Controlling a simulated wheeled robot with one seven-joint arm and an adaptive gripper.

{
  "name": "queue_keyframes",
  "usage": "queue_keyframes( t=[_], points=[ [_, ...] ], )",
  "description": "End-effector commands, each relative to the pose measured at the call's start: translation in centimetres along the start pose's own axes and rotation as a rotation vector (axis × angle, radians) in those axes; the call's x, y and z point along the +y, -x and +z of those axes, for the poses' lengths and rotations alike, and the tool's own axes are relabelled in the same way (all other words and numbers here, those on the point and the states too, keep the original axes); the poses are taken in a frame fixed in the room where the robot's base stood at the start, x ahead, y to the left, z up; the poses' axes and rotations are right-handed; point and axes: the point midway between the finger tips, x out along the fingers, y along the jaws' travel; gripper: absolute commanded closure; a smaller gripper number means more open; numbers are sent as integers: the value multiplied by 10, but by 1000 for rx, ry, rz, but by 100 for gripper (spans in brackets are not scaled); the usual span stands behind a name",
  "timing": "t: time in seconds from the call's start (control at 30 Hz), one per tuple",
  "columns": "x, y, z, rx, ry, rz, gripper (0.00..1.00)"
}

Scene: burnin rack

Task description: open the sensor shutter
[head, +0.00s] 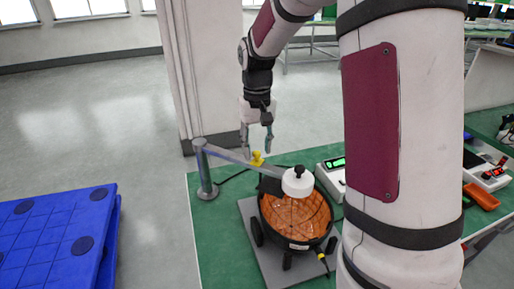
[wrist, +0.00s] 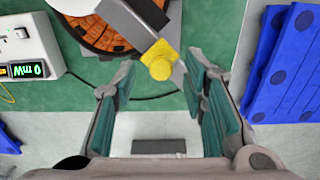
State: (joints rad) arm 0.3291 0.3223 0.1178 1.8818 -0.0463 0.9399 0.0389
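A yellow knob (head: 257,159) sits on a grey bar (head: 226,151) that runs from a grey post (head: 206,172) towards a round black-rimmed unit with an orange face (head: 285,212). In the wrist view, the yellow knob (wrist: 163,62) lies between and just beyond my fingertips, and the bar reaches over the orange face (wrist: 98,31). My gripper (head: 257,150) is open above the knob, pointing down. It also shows open in the wrist view (wrist: 163,78), with green finger pads and nothing held. I cannot tell whether either finger touches the knob or bar. No part is labelled as a shutter.
A white meter (wrist: 30,45) reads 0 mW on a green display. A green mat (head: 203,222) lies beneath. A blue pallet (head: 55,235) is at left.

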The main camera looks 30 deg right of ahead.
Motion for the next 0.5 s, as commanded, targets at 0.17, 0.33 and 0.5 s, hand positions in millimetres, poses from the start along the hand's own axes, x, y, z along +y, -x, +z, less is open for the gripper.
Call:
queue_keyframes(
  t=[0.17, 0.33, 0.5],
  points=[
    [0, 32, -1, 5, 0, 1, 61],
    [0, 68, -1, 5, 1, 1, 61],
    [0, 95, -1, 4, 1, 0, 61]
  ],
)
